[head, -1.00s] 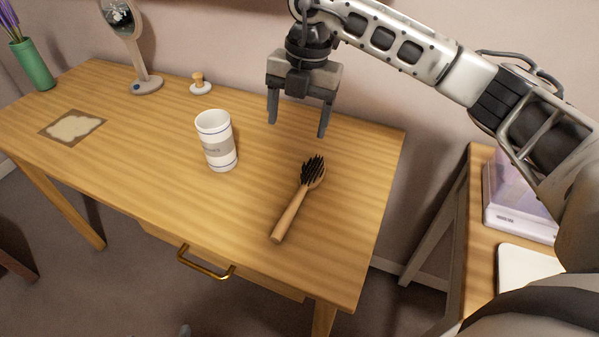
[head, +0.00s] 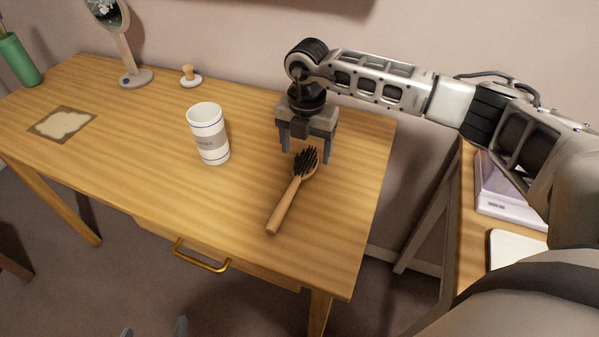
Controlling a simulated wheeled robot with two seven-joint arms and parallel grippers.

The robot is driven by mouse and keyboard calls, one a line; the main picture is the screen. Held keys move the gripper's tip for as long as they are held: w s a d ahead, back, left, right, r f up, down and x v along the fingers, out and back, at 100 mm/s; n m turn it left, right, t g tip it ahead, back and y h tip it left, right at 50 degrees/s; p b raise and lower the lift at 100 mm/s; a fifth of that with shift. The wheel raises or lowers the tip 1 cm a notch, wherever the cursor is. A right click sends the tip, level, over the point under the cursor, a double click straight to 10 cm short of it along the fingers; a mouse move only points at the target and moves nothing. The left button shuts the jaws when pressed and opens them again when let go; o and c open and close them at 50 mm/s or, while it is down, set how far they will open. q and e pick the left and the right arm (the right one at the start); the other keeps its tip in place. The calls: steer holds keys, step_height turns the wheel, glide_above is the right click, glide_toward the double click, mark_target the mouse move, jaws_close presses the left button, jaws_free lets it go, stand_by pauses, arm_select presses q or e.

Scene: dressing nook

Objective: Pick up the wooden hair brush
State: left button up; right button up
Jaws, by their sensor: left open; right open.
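The wooden hair brush (head: 284,202) lies on the desk with its black bristles (head: 306,160) facing up. Its head points to the back and its handle to the front edge. My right gripper (head: 306,156) points down at the brush head, open and empty. One finger shows on each side of the head, toward its far end. I cannot tell how far the fingertips are above the desk.
A white cup (head: 209,134) stands left of the brush. A small wooden-knobbed object (head: 190,78), a mirror on a stand (head: 136,77) and a green vase (head: 18,60) are at the back. The desk (head: 130,150) has a front drawer with a brass handle (head: 201,257). A second table stands right.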

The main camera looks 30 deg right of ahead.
mark_target(306, 158)
steer(key=shift+f, duration=1.55)
steer(key=c, duration=1.1)
steer(key=shift+r, duration=0.15)
